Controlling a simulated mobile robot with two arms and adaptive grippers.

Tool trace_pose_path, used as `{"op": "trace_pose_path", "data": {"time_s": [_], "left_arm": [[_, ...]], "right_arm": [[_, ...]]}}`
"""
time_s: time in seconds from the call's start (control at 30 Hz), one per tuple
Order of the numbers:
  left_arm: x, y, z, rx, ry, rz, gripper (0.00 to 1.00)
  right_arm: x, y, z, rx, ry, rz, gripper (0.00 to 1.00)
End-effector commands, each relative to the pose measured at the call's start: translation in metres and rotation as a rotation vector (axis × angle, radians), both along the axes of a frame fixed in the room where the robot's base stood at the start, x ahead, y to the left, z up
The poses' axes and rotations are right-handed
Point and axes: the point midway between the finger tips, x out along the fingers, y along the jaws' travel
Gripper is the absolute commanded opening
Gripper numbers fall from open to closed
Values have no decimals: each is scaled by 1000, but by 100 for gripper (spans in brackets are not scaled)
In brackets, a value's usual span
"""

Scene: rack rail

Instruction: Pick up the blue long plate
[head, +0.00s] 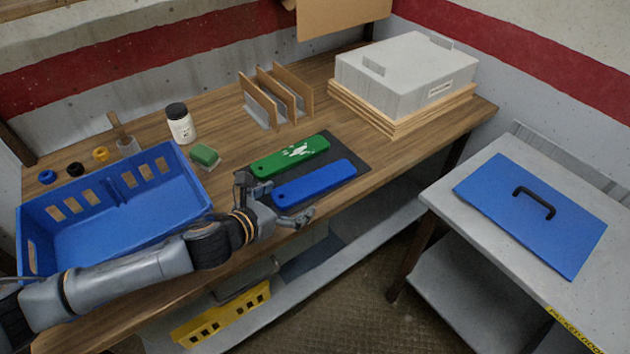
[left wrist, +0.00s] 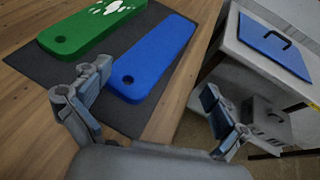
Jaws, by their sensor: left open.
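The blue long plate (head: 315,184) lies flat on a dark mat (head: 350,157) near the front edge of the wooden table. It has a round hole at its near left end, which shows in the left wrist view (left wrist: 155,60). A green long plate (head: 290,157) with white marks lies beside it on the same mat. My left gripper (head: 279,207) is open and empty at the blue plate's left end. In the left wrist view its two fingers (left wrist: 150,108) stand apart, with the plate's holed end beyond and between them. My right gripper is not in view.
A blue crate (head: 120,205) stands left of the plates, under my left arm. Behind are a green sponge-like block (head: 205,156), a white jar (head: 180,125), upright dividers (head: 272,98) and a grey box (head: 405,75). A side table (head: 440,190) holds a blue handled panel (head: 530,215).

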Motion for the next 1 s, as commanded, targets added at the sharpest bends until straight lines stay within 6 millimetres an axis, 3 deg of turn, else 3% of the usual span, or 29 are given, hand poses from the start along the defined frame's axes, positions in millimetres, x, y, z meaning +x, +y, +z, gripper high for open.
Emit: {"op": "trace_pose_path", "data": {"time_s": [0.7, 1.0], "left_arm": [[62, -43, -20, -4, 3, 2, 98], [66, -46, -23, -2, 3, 2, 98]], "right_arm": [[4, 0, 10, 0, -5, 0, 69], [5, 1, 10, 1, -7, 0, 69]]}}
